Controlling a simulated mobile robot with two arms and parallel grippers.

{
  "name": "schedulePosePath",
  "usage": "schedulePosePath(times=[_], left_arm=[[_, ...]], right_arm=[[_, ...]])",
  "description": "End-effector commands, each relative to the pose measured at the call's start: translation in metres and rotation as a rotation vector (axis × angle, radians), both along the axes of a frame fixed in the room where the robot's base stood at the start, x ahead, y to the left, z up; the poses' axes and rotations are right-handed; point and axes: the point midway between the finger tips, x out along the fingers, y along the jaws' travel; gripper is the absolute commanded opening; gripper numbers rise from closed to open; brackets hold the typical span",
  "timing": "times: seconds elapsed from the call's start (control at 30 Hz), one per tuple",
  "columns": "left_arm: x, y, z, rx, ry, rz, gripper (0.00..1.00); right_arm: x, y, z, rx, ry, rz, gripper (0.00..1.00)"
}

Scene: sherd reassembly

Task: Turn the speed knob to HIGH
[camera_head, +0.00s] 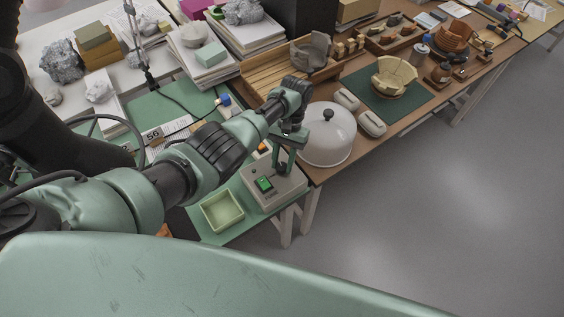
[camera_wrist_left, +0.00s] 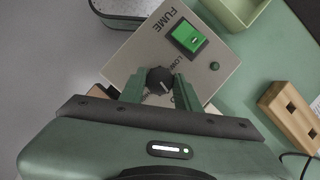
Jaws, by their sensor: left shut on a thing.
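The grey control box (camera_head: 284,194) stands at the front edge of the green bench. The dark speed knob (camera_wrist_left: 159,79) has a pale pointer mark. My left gripper (camera_head: 284,166) is over the box, and in the wrist view its two fingers (camera_wrist_left: 158,85) are shut on the knob from both sides. Lettering around the knob is partly hidden by the fingers. My right gripper is not in view.
A pale green tray (camera_head: 223,211) sits left of the box. A white dome with a black handle (camera_head: 328,136) stands close on the right, on the wooden table. A wooden block with holes (camera_wrist_left: 291,114) lies nearby. Open floor (camera_head: 440,220) is on the right.

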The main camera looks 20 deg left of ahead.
Motion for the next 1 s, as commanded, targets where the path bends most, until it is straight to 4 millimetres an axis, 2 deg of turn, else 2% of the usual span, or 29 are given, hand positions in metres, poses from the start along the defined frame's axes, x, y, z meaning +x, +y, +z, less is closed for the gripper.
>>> schedulePosePath(times=[0.47, 1.0], left_arm=[[-0.001, -0.003, 0.002, -0.001, 0.0, -0.453, 0.0], [-0.004, -0.006, 0.003, -0.001, 0.001, -0.965, 0.0]], right_arm=[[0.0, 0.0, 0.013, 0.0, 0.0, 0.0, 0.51], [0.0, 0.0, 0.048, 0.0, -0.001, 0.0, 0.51]])
